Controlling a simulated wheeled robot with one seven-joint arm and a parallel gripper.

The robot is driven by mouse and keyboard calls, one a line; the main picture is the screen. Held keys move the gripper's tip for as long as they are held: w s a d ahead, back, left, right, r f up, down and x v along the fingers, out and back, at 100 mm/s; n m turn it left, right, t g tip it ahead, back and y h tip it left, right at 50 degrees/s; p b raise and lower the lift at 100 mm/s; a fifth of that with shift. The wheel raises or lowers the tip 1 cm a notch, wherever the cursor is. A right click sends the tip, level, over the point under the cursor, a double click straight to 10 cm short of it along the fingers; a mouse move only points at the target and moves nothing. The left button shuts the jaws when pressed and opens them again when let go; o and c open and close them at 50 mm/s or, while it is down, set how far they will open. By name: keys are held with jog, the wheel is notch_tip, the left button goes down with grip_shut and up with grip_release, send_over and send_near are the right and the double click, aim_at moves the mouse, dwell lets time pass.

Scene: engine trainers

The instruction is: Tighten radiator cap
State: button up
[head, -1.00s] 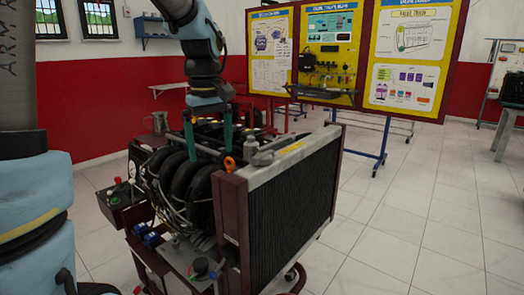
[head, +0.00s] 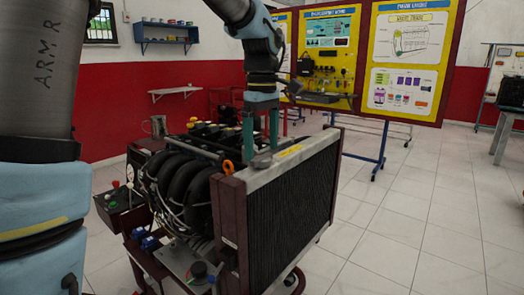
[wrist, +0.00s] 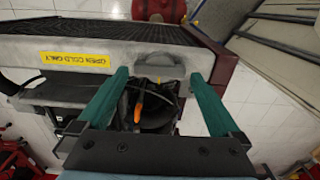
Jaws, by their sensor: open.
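The radiator (head: 290,205) stands at the front of the engine trainer, a dark finned block with a pale top. The radiator cap (wrist: 157,60) looks like a low grey rounded piece on that top, beside a yellow "open cold only" label (wrist: 75,61). In the wrist view my gripper (wrist: 160,76) has one fingertip to each side of the cap. I cannot tell whether either touches it.
The engine (head: 185,180) with thick black hoses lies just left of the radiator. An orange ring (head: 229,167) sticks up close to the fingers. A yellow poster board (head: 365,55) stands behind.

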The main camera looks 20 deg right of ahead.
aim_at(262, 160)
jog(key=shift+f, duration=1.1)
jog(key=c, duration=1.1)
jog(key=shift+o, duration=0.2)
